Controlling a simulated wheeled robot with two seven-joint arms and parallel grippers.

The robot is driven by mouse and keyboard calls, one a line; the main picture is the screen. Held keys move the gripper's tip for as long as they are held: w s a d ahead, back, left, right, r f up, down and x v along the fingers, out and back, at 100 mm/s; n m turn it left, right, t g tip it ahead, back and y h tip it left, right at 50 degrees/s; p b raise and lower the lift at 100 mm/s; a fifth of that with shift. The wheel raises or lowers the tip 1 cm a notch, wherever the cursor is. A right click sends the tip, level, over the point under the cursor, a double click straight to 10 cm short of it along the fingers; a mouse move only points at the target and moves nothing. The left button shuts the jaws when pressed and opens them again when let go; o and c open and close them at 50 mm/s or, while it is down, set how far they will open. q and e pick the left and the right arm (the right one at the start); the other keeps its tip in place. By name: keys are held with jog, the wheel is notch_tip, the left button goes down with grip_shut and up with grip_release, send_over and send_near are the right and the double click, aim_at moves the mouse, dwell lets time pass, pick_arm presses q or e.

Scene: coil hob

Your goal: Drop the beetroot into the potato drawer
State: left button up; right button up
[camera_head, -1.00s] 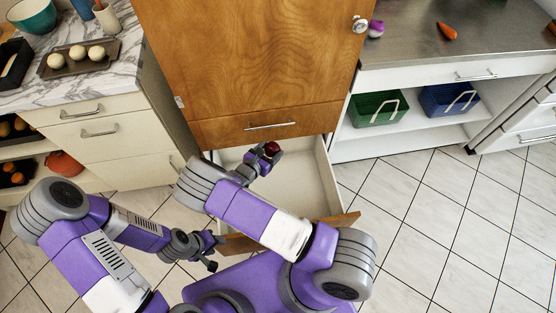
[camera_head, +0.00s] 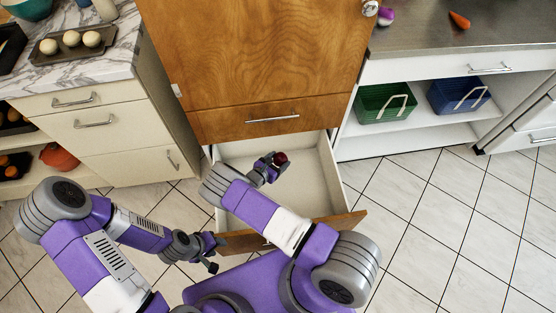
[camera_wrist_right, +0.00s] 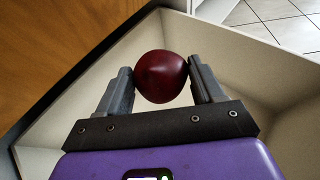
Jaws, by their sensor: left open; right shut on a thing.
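The beetroot (camera_head: 281,158) is a dark red round thing held between the fingers of my right gripper (camera_head: 273,165). In the right wrist view the beetroot (camera_wrist_right: 161,76) sits between the two fingertips of the right gripper (camera_wrist_right: 160,85), with the pale drawer interior behind it. The open drawer (camera_head: 322,185) has a white inside and a wooden front, below the wooden cabinet. The beetroot is over the drawer's inside; its height above the floor of the drawer is hard to tell. My left gripper (camera_head: 213,254) is open and empty, by the left end of the drawer front.
The wooden cabinet (camera_head: 260,60) stands behind the drawer, with a closed drawer (camera_head: 250,122) above the open one. A counter with pale round items on a tray (camera_head: 75,46) is at left. Green (camera_head: 385,103) and blue (camera_head: 458,97) baskets sit on a shelf at right.

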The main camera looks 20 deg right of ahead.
jog(key=shift+f, duration=0.25)
jog(key=o, duration=1.2)
jog(key=shift+r, duration=0.1)
jog(key=shift+p+v, duration=1.2)
jog(key=shift+v, duration=2.6)
